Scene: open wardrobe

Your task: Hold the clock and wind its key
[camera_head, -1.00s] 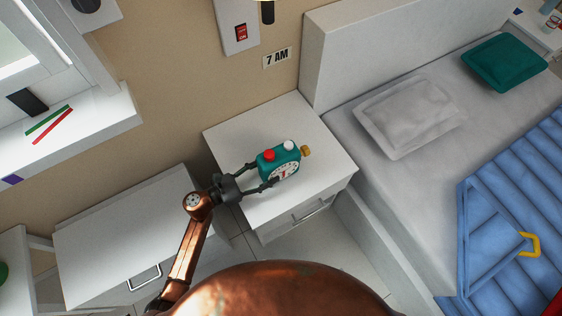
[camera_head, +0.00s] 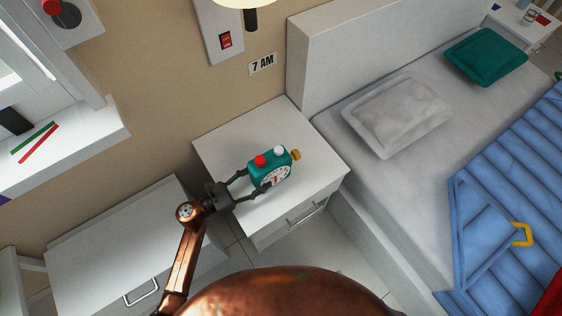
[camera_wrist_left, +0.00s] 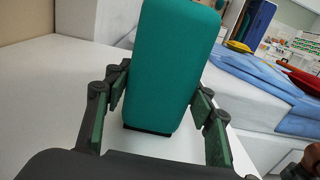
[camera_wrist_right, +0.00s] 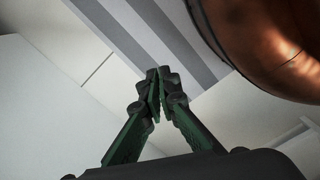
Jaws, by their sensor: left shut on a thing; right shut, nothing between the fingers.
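The clock (camera_head: 272,168) is a teal box with a white face, a red and a white knob on top, and a yellow key (camera_head: 296,155) on its right side. It stands on the white nightstand (camera_head: 228,146). My left gripper (camera_head: 250,185) is shut on the clock from the left, one finger on each side. In the left wrist view the clock's teal side (camera_wrist_left: 170,70) fills the space between the fingers (camera_wrist_left: 160,105). The key is hidden there. My right gripper (camera_wrist_right: 160,85) is shut and empty in the right wrist view, away from the clock. It is not in the head view.
A bed with a grey pillow (camera_head: 398,112) and a blue blanket (camera_head: 510,200) stands right of the nightstand. A white cabinet (camera_head: 115,245) stands at left. A wall lamp (camera_head: 250,15) hangs above a "7 AM" sign (camera_head: 263,64). The nightstand top around the clock is clear.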

